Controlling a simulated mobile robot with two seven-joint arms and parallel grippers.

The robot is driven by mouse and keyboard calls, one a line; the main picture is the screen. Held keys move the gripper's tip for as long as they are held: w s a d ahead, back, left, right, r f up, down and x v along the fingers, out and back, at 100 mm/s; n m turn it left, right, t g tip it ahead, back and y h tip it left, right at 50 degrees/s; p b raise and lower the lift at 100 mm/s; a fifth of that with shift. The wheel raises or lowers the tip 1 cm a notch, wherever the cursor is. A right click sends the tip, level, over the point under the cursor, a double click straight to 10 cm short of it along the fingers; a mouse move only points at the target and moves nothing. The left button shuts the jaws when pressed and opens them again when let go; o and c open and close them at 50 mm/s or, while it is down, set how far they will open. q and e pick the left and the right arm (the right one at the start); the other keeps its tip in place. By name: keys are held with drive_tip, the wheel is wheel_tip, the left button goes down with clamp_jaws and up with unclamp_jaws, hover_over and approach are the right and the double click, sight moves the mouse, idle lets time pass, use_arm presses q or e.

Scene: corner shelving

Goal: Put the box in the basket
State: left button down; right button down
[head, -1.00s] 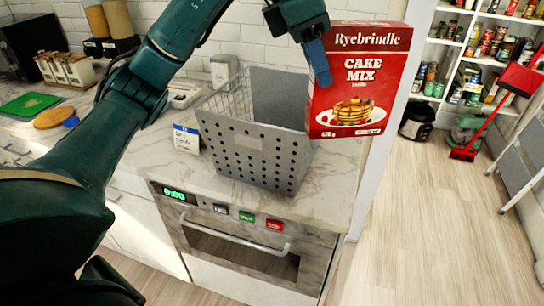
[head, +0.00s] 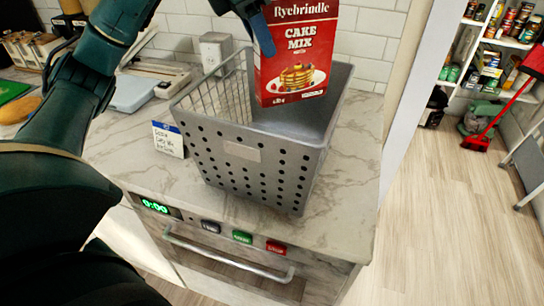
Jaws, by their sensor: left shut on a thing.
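The red cake mix box (head: 296,52) is upright in the head view. My left gripper (head: 262,30) is shut on its upper left edge; part of the gripper is cut off by the top of the picture. The grey basket (head: 245,170), with a perforated front and a wire left side, stands on the marble counter. The box appears over the basket's opening, its lower edge overlapping the inside of the back wall. I cannot tell how far its bottom is from the basket floor, which is hidden. My right gripper is not in view.
A note card (head: 168,139) stands left of the basket. A built-in appliance (head: 225,255) with buttons and a handle is under the counter. A white scale-like device (head: 135,92) lies behind left. Pantry shelves (head: 490,60) and open floor are at right.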

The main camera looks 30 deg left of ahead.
sight(259, 102)
use_arm(q)
drive_tip(key=f, duration=1.3)
drive_tip(key=shift+s+d+f, duration=0.1)
drive_tip(key=shift+s+d, duration=0.05)
drive_tip(key=shift+s, duration=0.1)
wheel_tip(259, 102, down, 5)
drive_tip(key=shift+r, duration=0.1)
drive_tip(key=c, duration=1.4)
unclamp_jaws()
drive_tip(key=shift+f+b, duration=0.25)
drive_tip(key=shift+b, duration=0.1)
drive_tip(key=o, duration=0.5)
drive_tip(key=shift+r, duration=0.1)
